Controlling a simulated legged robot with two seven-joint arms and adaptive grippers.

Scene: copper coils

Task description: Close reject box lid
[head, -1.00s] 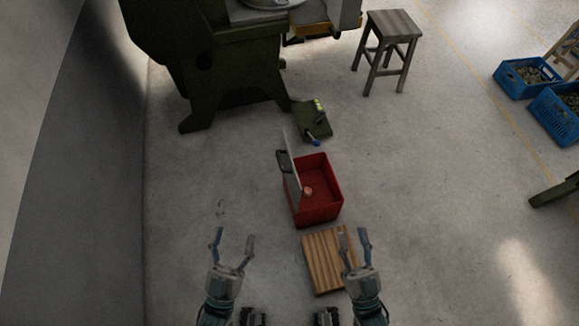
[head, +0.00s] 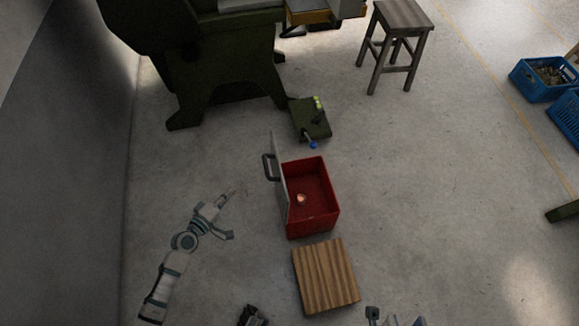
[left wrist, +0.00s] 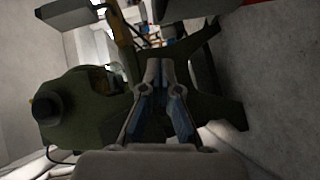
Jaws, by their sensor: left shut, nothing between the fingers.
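The red reject box (head: 324,222) stands open on the floor in the head view. Its pale lid (head: 279,170) stands roughly upright along the box's left side, with a dark handle (head: 267,168) on its outer face. A small copper-coloured piece (head: 301,198) lies inside the box. My left gripper (head: 232,213) is left of the box and lid, apart from both, and empty. Its fingers (left wrist: 161,75) are shut in the left wrist view, pointing towards the green machine. My right gripper (head: 396,318) shows only in part at the bottom edge; its finger state is unclear.
A wooden-topped block (head: 326,276) stands just in front of the box. A green pedal unit (head: 311,119) lies behind it, near the green machine (head: 230,65). A stool (head: 401,18) and blue crates (head: 540,79) are at the right.

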